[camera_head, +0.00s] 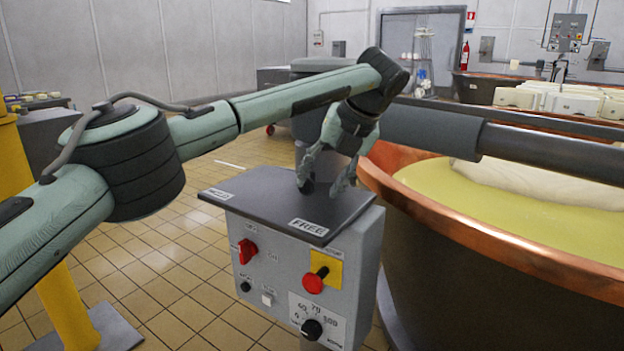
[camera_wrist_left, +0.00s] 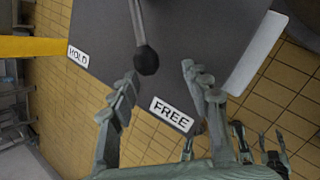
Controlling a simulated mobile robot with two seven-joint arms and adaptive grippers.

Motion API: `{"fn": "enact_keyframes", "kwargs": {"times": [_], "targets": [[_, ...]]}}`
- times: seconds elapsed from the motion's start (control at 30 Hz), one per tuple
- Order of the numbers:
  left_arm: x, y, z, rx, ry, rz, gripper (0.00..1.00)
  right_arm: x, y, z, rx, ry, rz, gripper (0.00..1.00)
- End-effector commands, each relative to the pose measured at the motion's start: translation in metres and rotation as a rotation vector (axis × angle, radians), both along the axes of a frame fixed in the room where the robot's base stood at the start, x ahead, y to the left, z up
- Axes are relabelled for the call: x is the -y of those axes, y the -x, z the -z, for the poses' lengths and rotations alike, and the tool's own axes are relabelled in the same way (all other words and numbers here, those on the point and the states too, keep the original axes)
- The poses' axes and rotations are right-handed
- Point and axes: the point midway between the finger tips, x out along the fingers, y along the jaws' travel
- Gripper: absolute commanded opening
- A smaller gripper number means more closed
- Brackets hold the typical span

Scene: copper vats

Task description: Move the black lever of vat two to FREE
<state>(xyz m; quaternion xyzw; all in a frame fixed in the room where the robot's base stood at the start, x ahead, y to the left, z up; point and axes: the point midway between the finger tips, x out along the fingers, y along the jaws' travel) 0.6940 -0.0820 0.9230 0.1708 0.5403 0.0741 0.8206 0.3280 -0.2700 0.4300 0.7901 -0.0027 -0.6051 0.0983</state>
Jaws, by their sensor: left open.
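The black lever shows in the left wrist view as a thin rod ending in a round black knob (camera_wrist_left: 146,60). It lies over the dark top plate (camera_wrist_left: 105,32) of the control box, between the HOLD label (camera_wrist_left: 78,56) and the FREE label (camera_wrist_left: 171,114). In the head view my left gripper (camera_head: 325,184) is over the plate, behind the FREE label (camera_head: 308,227), and partly hides the lever. It is open. In the wrist view the left gripper (camera_wrist_left: 158,76) has the knob just ahead, between its finger lines and closer to the left finger; no grip shows.
The grey control box (camera_head: 262,262) carries a red switch, a red button on yellow and a dial. A copper vat (camera_head: 470,240) stands close on the right. Finger-like parts (camera_wrist_left: 262,148) in the wrist view's lower right may be my right gripper. Tiled floor lies open left.

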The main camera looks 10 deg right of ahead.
Motion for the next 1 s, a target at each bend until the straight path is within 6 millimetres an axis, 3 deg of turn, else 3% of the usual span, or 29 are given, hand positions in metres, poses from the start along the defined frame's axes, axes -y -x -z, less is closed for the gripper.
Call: {"fn": "enact_keyframes", "kwargs": {"times": [0.2, 0.43, 1.0], "targets": [[0.031, 0.041, -0.001, 0.002, -0.001, 0.005, 0.48, -0.001, 0.000, 0.000, 0.000, -0.001, 0.001, 0.40], [0.053, 0.070, 0.000, 0.001, -0.001, 0.001, 0.48, -0.001, -0.001, 0.000, 0.000, -0.001, 0.001, 0.40], [0.059, 0.078, 0.000, 0.001, -0.001, -0.001, 0.48, -0.001, -0.001, 0.000, 0.001, -0.002, 0.002, 0.40]]}}
